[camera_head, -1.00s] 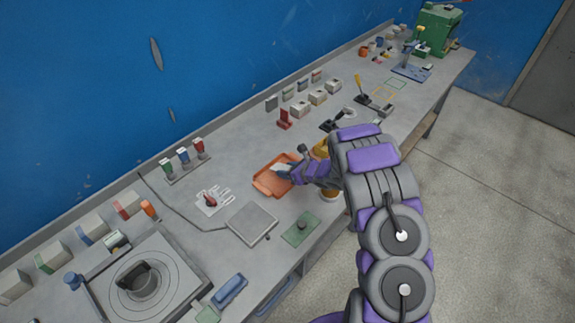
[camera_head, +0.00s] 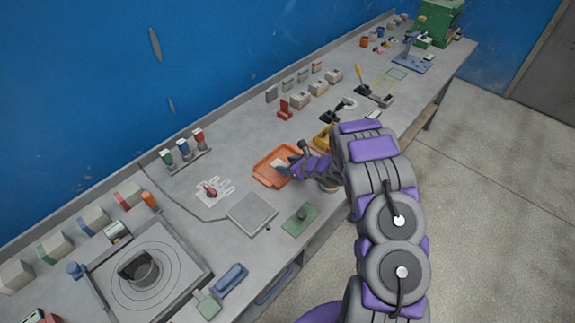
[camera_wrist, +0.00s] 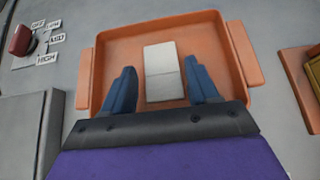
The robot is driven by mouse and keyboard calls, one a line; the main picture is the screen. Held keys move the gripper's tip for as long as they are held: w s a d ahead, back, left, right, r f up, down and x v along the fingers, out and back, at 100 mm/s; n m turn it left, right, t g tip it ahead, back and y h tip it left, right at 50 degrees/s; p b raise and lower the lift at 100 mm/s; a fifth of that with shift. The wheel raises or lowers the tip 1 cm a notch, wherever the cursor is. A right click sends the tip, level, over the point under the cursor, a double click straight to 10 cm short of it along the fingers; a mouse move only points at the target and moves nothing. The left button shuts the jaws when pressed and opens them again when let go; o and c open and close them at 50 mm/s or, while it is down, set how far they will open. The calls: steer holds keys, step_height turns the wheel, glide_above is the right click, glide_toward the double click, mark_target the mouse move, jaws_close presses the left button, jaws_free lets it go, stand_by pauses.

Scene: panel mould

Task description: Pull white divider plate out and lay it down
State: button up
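The white divider plate (camera_wrist: 163,72) lies in the orange tray (camera_wrist: 108,62) in the wrist view, with a faint line across its middle. In the head view a small pale part of the plate (camera_head: 279,163) shows in the tray (camera_head: 262,174), partly hidden by my gripper. My gripper (camera_wrist: 161,78) is open. Its two blue fingers stand on either side of the plate's near part, with a gap on each side. In the head view my gripper (camera_head: 289,168) is over the right part of the tray.
A grey square plate (camera_head: 252,214) and a green pad with a dark knob (camera_head: 300,220) lie nearer the front edge. A red knob on a labelled dial (camera_head: 210,189) is left of the tray. A yellow object (camera_head: 325,138) stands close right of it.

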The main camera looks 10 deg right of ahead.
steer(key=o, duration=0.3)
steer(key=v, duration=1.7)
steer(key=shift+s+d, duration=0.1)
steer(key=shift+s, duration=0.05)
